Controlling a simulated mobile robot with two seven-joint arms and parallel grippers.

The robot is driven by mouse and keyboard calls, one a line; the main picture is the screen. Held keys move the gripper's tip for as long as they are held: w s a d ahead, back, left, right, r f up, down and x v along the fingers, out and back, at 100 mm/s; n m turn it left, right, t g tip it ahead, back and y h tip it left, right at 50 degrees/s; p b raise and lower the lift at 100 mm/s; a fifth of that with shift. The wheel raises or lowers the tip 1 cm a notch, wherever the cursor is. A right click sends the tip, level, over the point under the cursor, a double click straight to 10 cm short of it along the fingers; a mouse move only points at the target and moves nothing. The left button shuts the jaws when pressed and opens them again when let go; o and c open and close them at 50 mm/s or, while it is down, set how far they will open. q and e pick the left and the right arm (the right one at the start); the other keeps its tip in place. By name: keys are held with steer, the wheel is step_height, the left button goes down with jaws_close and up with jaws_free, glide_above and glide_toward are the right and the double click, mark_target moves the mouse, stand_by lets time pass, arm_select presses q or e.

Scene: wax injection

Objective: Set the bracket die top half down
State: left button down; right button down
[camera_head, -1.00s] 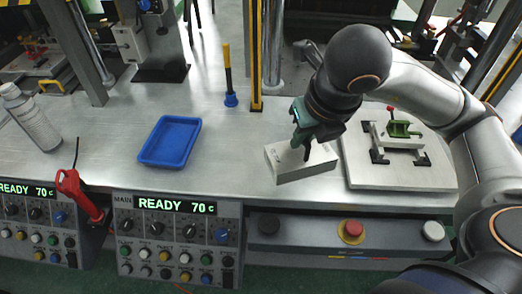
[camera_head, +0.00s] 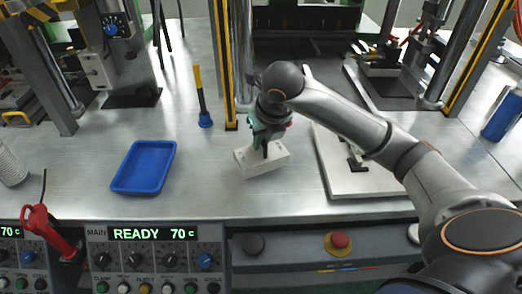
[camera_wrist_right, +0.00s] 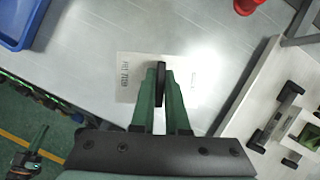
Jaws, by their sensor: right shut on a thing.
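The bracket die top half is a flat pale grey block (camera_head: 268,163). It is in the middle of the head view, right of the blue tray. My right gripper (camera_head: 265,148) is over it with its fingers down at its top and is shut on it. In the right wrist view the block (camera_wrist_right: 127,82) shows as a pale plate with small printed letters behind the green fingers (camera_wrist_right: 160,95). I cannot tell whether its underside touches the bench.
The blue tray (camera_head: 144,166) lies to the left. A yellow-and-black tool with a blue foot (camera_head: 205,119) and a yellow post (camera_head: 226,65) stand behind. A pale plate (camera_head: 345,181) lies close on the right, partly under my arm.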

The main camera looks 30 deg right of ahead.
mark_target(261, 151)
steer(key=shift+s+x, duration=0.2)
steer(key=shift+x, duration=0.7)
steer(key=shift+s+x, duration=0.15)
steer(key=shift+x, duration=0.8)
steer(key=shift+f, duration=0.15)
steer(key=shift+f, duration=0.1)
steer(key=c, duration=1.4)
jaws_free()
steer(key=shift+f, duration=0.15)
steer(key=o, duration=0.5)
steer(key=shift+s, duration=0.1)
steer(key=shift+s+r, duration=0.1)
steer(key=shift+r, duration=0.55)
steer(key=p+v, duration=0.1)
steer(key=v, duration=1)
steer(key=shift+r, duration=0.1)
